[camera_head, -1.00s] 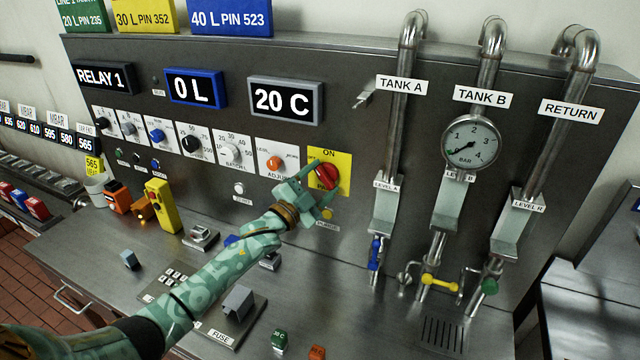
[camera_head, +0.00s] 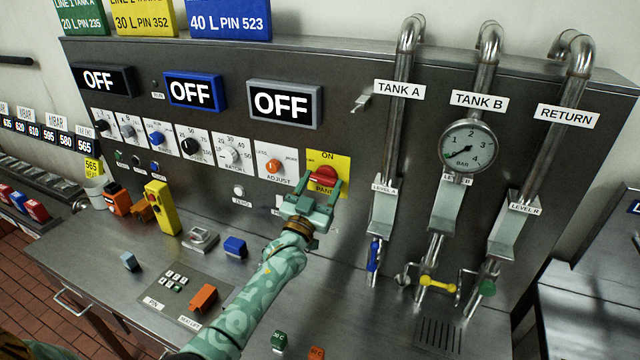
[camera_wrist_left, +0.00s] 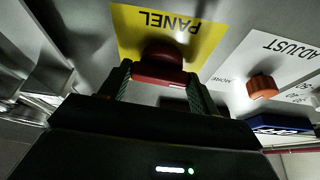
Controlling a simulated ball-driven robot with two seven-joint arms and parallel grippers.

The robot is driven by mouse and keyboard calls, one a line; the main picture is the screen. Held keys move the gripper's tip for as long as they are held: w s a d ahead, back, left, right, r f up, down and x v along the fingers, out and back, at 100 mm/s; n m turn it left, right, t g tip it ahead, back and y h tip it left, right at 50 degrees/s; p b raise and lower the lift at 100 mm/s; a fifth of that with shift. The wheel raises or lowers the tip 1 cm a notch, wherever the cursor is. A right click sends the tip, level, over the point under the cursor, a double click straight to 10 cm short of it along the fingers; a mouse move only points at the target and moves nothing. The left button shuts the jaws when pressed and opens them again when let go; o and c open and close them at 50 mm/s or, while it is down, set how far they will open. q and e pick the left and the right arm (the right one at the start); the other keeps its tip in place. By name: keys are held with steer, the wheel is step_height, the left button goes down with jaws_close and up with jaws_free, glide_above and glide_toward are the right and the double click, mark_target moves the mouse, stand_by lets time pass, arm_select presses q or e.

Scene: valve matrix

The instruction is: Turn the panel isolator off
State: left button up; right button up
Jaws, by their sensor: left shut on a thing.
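The panel isolator (camera_head: 322,176) is a red rotary knob on a yellow plate (camera_head: 342,161) marked ON at the top, with PANEL lettering partly hidden below the knob. My left gripper (camera_head: 321,187) is shut on the knob from below, one finger on each side. In the left wrist view the red knob (camera_wrist_left: 160,66) sits between the two fingers against the yellow plate. The red handle now lies roughly level across the plate. The three displays (camera_head: 101,80), blue (camera_head: 194,91) and grey (camera_head: 284,104), all read OFF. My right gripper is not in view.
An orange adjust knob (camera_head: 273,165) is left of the yellow plate. A gauge (camera_head: 468,146), pipes and blue, yellow and green valve handles stand to the right.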

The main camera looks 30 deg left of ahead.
arm_select(q)
steer(key=shift+f+n+y, duration=0.1)
steer(key=shift+n+y, duration=0.3)
steer(key=shift+n, duration=0.4)
steer(key=o, duration=1)
steer(key=v, duration=1.6)
steer(key=shift+s, duration=0.15)
steer(key=shift+f, duration=0.15)
